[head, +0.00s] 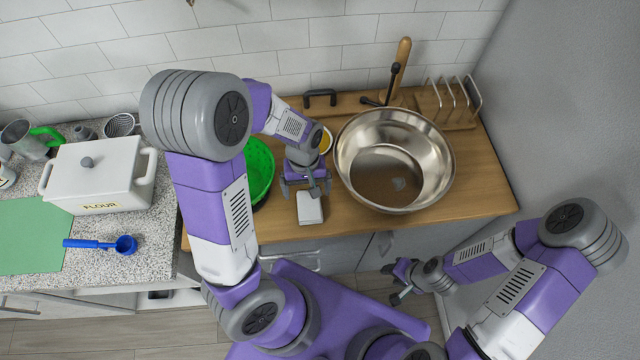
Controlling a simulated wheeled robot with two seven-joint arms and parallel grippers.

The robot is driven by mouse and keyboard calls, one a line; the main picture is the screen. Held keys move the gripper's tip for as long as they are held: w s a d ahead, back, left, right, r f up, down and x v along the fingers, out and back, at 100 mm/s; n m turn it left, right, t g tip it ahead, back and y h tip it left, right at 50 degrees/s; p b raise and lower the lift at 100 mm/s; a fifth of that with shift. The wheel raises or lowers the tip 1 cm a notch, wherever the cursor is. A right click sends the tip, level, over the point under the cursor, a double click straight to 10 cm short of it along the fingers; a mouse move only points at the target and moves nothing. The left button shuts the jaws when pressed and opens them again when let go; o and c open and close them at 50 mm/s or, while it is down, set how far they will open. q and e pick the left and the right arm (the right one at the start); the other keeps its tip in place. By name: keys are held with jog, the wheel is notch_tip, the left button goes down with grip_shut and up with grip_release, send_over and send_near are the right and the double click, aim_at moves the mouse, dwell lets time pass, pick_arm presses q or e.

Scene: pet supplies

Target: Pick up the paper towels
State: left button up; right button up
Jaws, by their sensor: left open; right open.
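A small white block-shaped item (310,208) lies near the front edge of the wooden counter. It could be the paper towels, but I cannot read any label, and no paper roll shows. My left gripper (307,188) is open and points down, just behind and above the white item. I cannot tell whether its fingers touch it. My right gripper (396,282) is open and empty, low in front of the counter and well away from the item.
A large metal bowl (436,150) stands right of my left gripper. A green colander (260,170) sits to its left, partly hidden by my arm. A yellow-topped container (326,141) is behind it. A flour box (92,172) and a blue scoop (125,244) are on the left counter.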

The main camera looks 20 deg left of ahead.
aim_at(309, 204)
pick_arm(q)
jog(key=shift+w+f, duration=0.15)
jog(key=shift+f, duration=0.15)
jog(key=f, duration=0.2)
jog(key=f+b, duration=0.1)
jog(key=f, duration=0.1)
jog(key=s+f, duration=0.1)
jog(key=f, duration=0.2)
jog(key=shift+d, duration=0.35)
jog(key=shift+r, duration=0.1)
jog(key=shift+c, duration=0.3)
jog(key=c, duration=1.1)
jog(key=shift+o, duration=0.2)
notch_tip(309, 204, up, 10)
jog(key=p, duration=0.2)
